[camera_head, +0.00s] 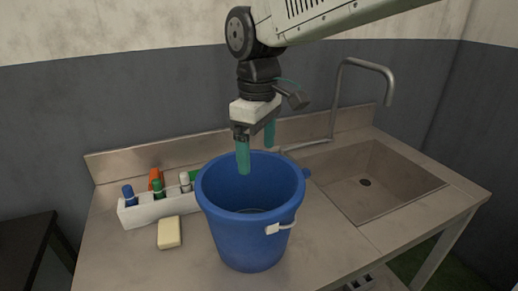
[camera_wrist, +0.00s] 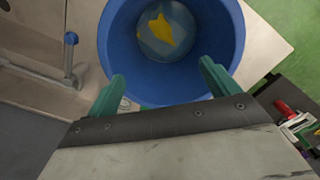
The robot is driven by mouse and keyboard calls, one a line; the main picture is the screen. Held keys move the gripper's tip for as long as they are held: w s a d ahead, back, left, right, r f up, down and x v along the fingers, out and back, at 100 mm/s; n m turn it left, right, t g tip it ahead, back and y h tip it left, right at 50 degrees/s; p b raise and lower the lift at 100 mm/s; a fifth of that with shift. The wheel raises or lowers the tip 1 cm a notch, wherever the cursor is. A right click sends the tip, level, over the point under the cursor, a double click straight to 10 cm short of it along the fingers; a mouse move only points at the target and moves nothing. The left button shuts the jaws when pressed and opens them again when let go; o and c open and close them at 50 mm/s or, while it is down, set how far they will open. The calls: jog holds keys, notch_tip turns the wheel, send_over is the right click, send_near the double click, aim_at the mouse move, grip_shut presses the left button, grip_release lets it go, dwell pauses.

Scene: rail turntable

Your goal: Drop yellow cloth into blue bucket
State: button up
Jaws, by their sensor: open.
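The blue bucket (camera_head: 247,225) stands upright on the metal counter. In the wrist view the bucket (camera_wrist: 118,45) is seen from above, and the yellow cloth (camera_wrist: 158,35) lies crumpled on its bottom. The cloth is hidden by the bucket wall in the head view. My gripper (camera_head: 257,155) is above the bucket's back rim, pointing down, with its two green fingers apart and nothing between them. In the wrist view the gripper's fingers (camera_wrist: 160,85) show at either side of the bucket's near rim, apart from the cloth.
A white caddy (camera_head: 160,209) with several bottles stands left of the bucket, with a pale yellow sponge or soap block (camera_head: 169,233) in front of it. A sink (camera_head: 365,183) with a tall faucet (camera_head: 362,64) is at the right. The counter's front left is clear.

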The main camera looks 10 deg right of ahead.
notch_tip(320, 180, up, 8)
jog(key=shift+f, duration=0.25)
jog(key=s+d+f+m, duration=0.5)
jog(key=s+d, duration=0.4)
jog(key=d, duration=0.1)
jog(key=s+d+f+m+t, duration=0.1)
jog(key=s+d+f+m, duration=0.5)
jog(key=s+d, duration=0.4)
jog(key=shift+s+d+f, duration=0.25)
jog(key=shift+s+d, duration=0.05)
jog(key=shift+d, duration=0.3)
dwell(1.5)
